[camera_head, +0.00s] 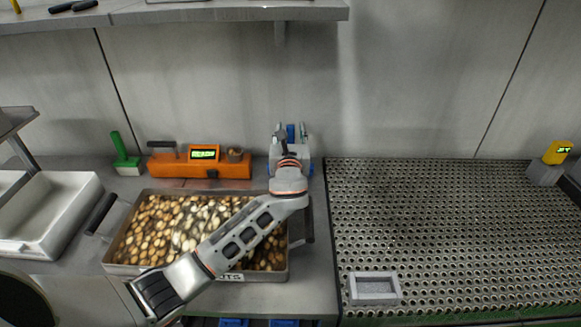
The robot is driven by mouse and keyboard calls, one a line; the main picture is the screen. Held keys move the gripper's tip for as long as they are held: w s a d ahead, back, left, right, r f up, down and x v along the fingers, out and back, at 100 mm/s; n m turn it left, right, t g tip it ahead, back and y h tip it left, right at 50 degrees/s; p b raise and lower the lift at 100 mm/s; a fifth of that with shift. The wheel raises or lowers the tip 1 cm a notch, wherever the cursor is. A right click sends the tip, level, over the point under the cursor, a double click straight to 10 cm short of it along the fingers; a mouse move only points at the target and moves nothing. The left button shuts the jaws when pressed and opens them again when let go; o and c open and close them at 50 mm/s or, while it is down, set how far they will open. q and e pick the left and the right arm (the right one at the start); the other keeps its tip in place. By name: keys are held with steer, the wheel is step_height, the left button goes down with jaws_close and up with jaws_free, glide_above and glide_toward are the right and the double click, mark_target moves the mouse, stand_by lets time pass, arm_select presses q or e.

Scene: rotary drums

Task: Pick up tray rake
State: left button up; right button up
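I cannot pick out the tray rake for certain. A small grey and blue holder (303,152) with several upright tool ends stands against the back wall, behind the right end of the tray of nuts. My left arm reaches across this tray, and my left gripper (284,143) is right at the holder, overlapping it in the picture. Its fingers are small and dark here, and I cannot tell whether they are open or shut or touch anything. My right gripper is not in view.
The metal tray (197,272) has black side handles. An orange scale (178,168) and a green-handled tool (121,147) stand behind it. A perforated table (450,230) at right is mostly clear, bearing a small grey frame (374,301). A shelf (215,13) hangs above.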

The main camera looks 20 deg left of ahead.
arm_select(q)
steer(key=shift+w+a, duration=0.1)
steer(key=shift+w, duration=0.4)
jaws_close()
steer(key=shift+r, duration=0.15)
